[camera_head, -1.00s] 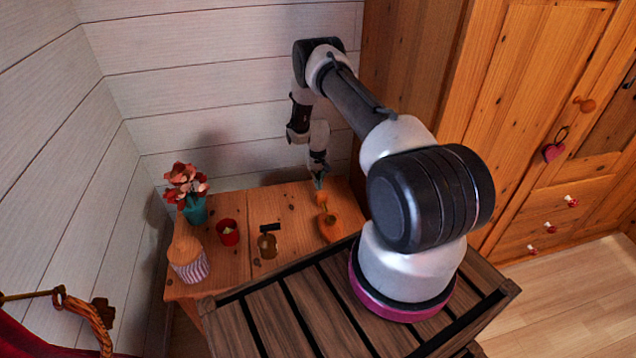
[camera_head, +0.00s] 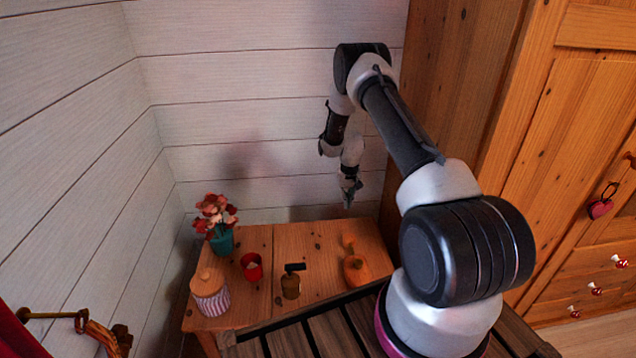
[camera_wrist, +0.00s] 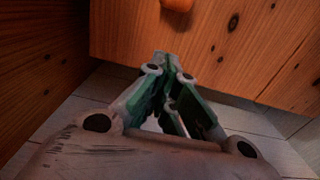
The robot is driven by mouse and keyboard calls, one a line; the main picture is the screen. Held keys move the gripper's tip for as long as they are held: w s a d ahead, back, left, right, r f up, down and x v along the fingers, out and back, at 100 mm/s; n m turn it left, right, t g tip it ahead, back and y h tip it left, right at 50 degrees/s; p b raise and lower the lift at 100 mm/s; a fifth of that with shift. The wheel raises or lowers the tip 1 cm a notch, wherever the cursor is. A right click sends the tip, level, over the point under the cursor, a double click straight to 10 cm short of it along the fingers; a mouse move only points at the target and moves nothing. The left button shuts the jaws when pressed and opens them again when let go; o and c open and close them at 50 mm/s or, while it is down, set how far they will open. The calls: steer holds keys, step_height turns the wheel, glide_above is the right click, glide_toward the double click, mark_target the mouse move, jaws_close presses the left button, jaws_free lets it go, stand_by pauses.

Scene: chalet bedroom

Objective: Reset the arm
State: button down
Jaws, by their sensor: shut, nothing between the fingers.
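My gripper (camera_head: 348,204) hangs from my arm near the plank wall, above the back edge of the small wooden table (camera_head: 325,232). In the wrist view, its green-sided fingers (camera_wrist: 173,58) come together at their tips, with nothing between them. Below it in the head view, on the table, is a small orange thing (camera_head: 347,240) just behind a round orange gourd-like thing (camera_head: 356,270). My gripper is apart from both. An orange thing (camera_wrist: 178,4) also shows at the top of the wrist view, cut by the frame edge.
On the table are a brass-coloured pot with a dark handle (camera_head: 291,286), a red cup (camera_head: 251,266), a teal vase with red flowers (camera_head: 221,240) and a striped lidded jar (camera_head: 211,297). A wooden wardrobe (camera_head: 560,130) stands at the right. White plank walls (camera_head: 230,90) close the corner.

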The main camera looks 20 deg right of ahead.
steer(key=s+a+g, duration=0.1)
steer(key=s+g, duration=0.1)
steer(key=s, duration=0.6)
steer(key=s+a+r+n, duration=0.15)
steer(key=s+r, duration=0.35)
steer(key=r, duration=0.5)
steer(key=s+a+r, duration=0.2)
steer(key=s+r, duration=0.2)
steer(key=r, duration=0.5)
steer(key=s+a+r, duration=0.1)
steer(key=s+r, duration=0.4)
steer(key=r, duration=0.5)
steer(key=s+a+r+n+t, duration=0.1)
steer(key=s+a+r+t, duration=0.1)
steer(key=s+r, duration=0.7)
steer(key=s+a+r+t, duration=0.2)
steer(key=s+r+t, duration=0.2)
steer(key=s+r, duration=0.5)
step_height(320, 180, up, 2)
steer(key=shift+s+a+r+n, duration=0.2)
steer(key=shift+s+a+n, duration=0.05)
steer(key=shift+s+n, duration=0.1)
